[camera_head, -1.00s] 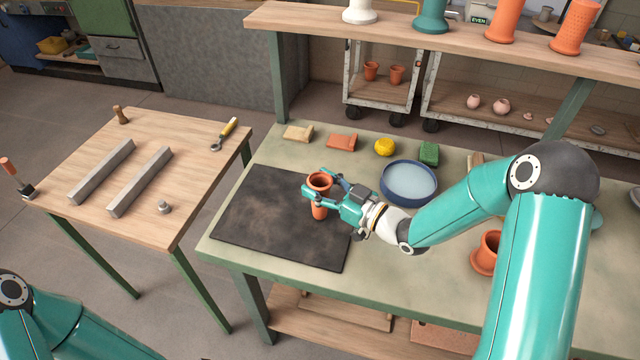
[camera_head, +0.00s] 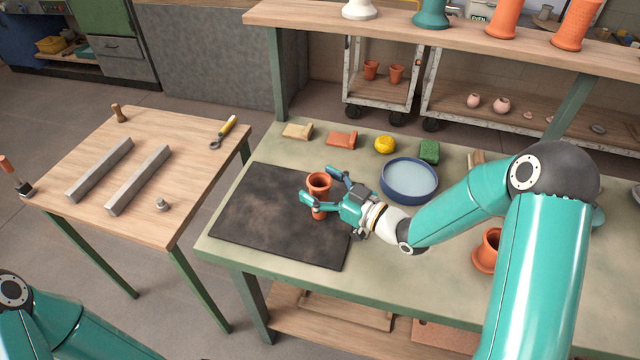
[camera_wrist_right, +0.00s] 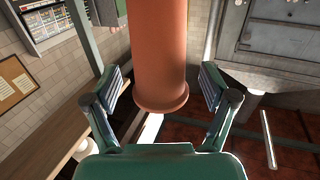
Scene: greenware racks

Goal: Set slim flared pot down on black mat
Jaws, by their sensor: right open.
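The slim flared pot (camera_head: 318,184) is terracotta orange and stands upright on the black mat (camera_head: 270,225), toward its right side. My right gripper (camera_head: 320,184) is open around the pot, with one finger to each side of it. In the right wrist view the pot (camera_wrist_right: 161,50) runs between the spread fingers (camera_wrist_right: 162,92), with a visible gap on both sides. The near finger hides part of the pot's lower body in the head view. My left gripper is out of view; only part of my left arm shows at the lower left.
A blue basin (camera_head: 409,181), a yellow sponge (camera_head: 385,145), a green block (camera_head: 429,151) and orange (camera_head: 342,139) and tan (camera_head: 297,131) blocks lie behind the mat. The mat's left part is bare.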

